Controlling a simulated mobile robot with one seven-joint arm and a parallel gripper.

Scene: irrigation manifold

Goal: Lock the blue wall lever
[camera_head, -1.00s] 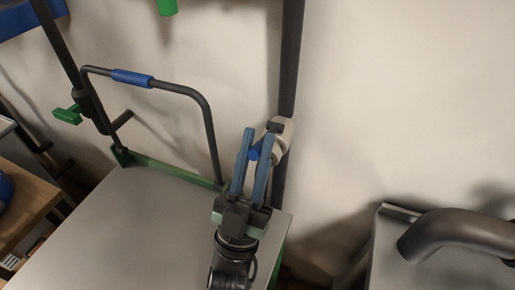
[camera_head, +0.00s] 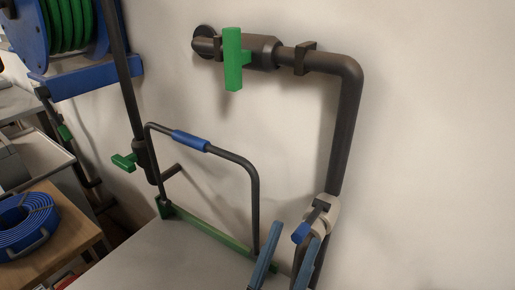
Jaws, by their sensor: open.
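The blue wall lever (camera_head: 301,234) is a short blue handle on a dark arm, fixed to a pale round valve body (camera_head: 330,212) on the dark wall pipe. It points down and to the left. My gripper (camera_head: 295,233) comes up from the bottom edge with two blue fingers. The fingers are open and apart, and the lever's blue end shows between the fingertips. I cannot tell whether a finger touches it. My wrist is out of view below.
A green lever (camera_head: 233,60) sits on the upper pipe, and another green handle (camera_head: 124,162) on the left pipe. A dark hoop handle with a blue grip (camera_head: 190,140) rises from the grey cart top (camera_head: 190,260), left of my fingers. A blue hose coil (camera_head: 27,222) lies far left.

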